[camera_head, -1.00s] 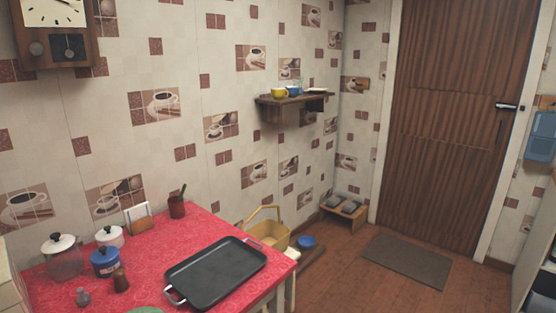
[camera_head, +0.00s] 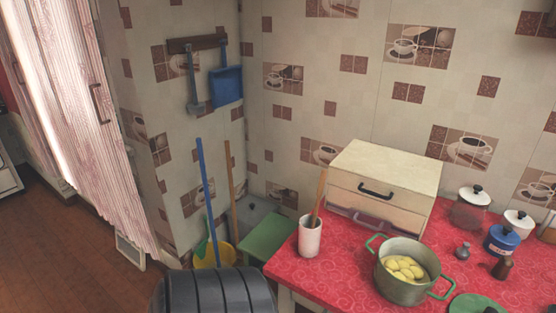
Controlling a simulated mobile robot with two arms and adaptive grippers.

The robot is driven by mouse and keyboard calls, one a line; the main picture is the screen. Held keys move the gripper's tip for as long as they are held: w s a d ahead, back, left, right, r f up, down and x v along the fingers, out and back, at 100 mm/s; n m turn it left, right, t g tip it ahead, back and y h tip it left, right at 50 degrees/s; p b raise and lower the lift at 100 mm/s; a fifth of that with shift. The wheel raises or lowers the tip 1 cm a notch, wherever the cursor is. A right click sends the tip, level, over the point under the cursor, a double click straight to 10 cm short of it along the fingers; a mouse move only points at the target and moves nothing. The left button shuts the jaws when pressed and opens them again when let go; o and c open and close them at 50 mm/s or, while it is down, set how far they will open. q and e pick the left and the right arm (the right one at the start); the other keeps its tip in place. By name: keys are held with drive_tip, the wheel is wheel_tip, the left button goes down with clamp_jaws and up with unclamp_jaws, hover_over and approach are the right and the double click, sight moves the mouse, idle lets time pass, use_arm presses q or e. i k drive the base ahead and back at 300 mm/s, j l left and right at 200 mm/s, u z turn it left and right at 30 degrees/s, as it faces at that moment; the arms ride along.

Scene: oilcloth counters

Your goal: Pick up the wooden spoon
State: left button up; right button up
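A wooden handle (camera_head: 319,192), which looks like the wooden spoon, stands up out of a pale cup (camera_head: 310,238) at the left front of the red-covered table. It leans slightly right, and its lower end is hidden inside the cup. Neither of my grippers shows in the head view. A dark ribbed part, which seems to be mine, fills the bottom edge left of the table.
A green pot (camera_head: 402,291) with yellow potatoes stands right of the cup. A cream drawer box (camera_head: 386,160) is behind them. A blue canister (camera_head: 501,240) and jars are at right. Several poles and a yellow bucket (camera_head: 214,252) stand left. Brown floor lies open far left.

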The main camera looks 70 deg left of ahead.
sight(323, 173)
drive_tip(key=u, duration=1.9)
